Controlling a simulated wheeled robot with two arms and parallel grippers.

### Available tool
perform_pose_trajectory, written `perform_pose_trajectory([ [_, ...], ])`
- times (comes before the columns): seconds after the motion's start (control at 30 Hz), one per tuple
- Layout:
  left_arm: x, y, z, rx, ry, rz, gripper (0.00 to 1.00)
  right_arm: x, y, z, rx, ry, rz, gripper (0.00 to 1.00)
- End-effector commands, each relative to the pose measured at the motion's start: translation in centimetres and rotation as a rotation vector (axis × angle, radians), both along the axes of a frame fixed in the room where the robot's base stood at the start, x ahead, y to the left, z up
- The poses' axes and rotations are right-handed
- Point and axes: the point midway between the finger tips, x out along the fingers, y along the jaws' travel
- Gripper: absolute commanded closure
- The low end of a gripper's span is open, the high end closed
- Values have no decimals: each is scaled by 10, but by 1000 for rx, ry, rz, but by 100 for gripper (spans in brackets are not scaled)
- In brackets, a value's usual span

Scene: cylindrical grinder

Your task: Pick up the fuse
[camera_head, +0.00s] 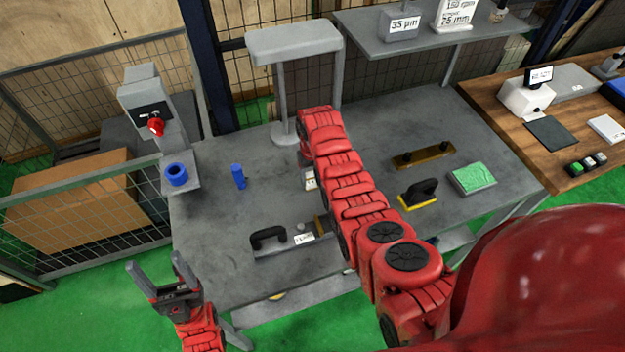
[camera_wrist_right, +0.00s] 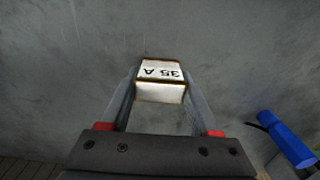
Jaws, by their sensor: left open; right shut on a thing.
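The fuse (camera_wrist_right: 161,80) is a small white block with brown edges, marked "35 A". In the right wrist view it sits between the fingertips of my right gripper (camera_wrist_right: 160,88), which is shut on it. Grey table surface shows behind it; I cannot tell whether it is clear of the table. In the head view a small white part of the fuse (camera_head: 310,180) shows beside my right arm, which hides the rest. My left gripper (camera_head: 152,270) is open and empty, in front of the table's left front corner.
A black-handled tool (camera_head: 270,238), a yellow-edged tool (camera_head: 420,193), a brass bar (camera_head: 423,156) and a green-topped block (camera_head: 472,178) lie around my right arm.

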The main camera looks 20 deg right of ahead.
Motion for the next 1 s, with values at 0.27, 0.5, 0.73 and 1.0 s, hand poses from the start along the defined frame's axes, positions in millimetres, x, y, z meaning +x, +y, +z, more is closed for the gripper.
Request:
perform_pose_trajectory([
  [0.27, 0, 0, 0, 0, 0, 0, 31, 0, 0, 0, 0, 0, 0, 99],
  [0.5, 0, 0, -2, 0, 0, 0, 31, 1, 0, 2, 0, -1, 0, 99],
  [0.73, 0, 0, -12, 0, 0, 0, 31, 1, 0, 18, 0, -2, 0, 99],
  [1.0, 0, 0, -20, 0, 0, 0, 31, 2, 0, 77, -1, -6, 1, 99],
])
